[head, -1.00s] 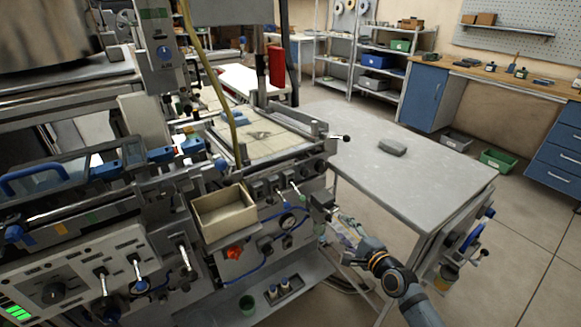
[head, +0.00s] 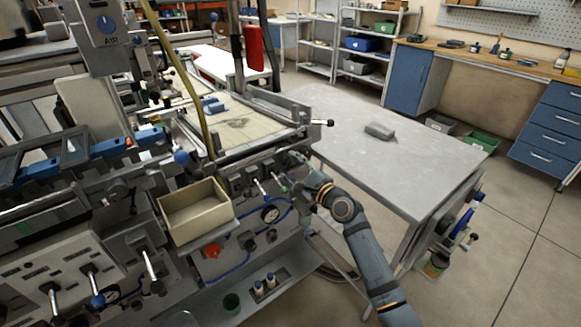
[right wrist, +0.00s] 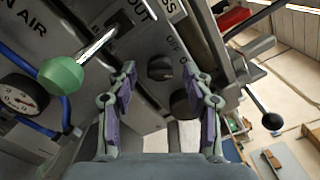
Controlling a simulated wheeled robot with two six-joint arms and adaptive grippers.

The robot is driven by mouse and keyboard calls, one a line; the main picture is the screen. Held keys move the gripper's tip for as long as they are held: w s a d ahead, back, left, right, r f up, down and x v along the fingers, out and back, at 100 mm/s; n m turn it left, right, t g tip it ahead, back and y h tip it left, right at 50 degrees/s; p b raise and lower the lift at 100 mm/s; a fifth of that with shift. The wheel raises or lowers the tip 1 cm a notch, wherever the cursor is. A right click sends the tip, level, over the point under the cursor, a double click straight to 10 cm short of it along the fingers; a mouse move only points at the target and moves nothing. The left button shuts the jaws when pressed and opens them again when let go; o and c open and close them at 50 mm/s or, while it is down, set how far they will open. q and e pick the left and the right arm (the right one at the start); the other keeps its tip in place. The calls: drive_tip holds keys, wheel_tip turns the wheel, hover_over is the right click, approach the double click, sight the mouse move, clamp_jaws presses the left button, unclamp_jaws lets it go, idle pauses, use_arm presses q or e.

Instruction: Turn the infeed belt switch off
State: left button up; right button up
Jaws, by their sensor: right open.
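My right gripper (head: 298,165) is at the right end of the machine's front control panel in the head view. In the right wrist view the gripper (right wrist: 162,73) is open and empty, its two fingers spread apart. A dark rotary knob (right wrist: 160,68) on the grey panel shows between the fingertips, apparently not gripped. Lettering reading "OFF" is beside it; no full infeed belt label is readable, so I cannot tell for sure that this is that switch. A metal lever with a green ball (right wrist: 62,75) is left of the fingers. My left gripper is out of view.
A beige open bin (head: 195,212) hangs on the panel front. A pressure gauge (right wrist: 22,100) is at left in the right wrist view, and a black-ball lever (right wrist: 271,121) at right. A grey table (head: 390,165) with a small grey block (head: 380,131) stands right of the machine.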

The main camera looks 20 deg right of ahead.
drive_tip(key=shift+w+a, duration=0.15)
drive_tip(key=shift+w, duration=0.3)
clamp_jaws()
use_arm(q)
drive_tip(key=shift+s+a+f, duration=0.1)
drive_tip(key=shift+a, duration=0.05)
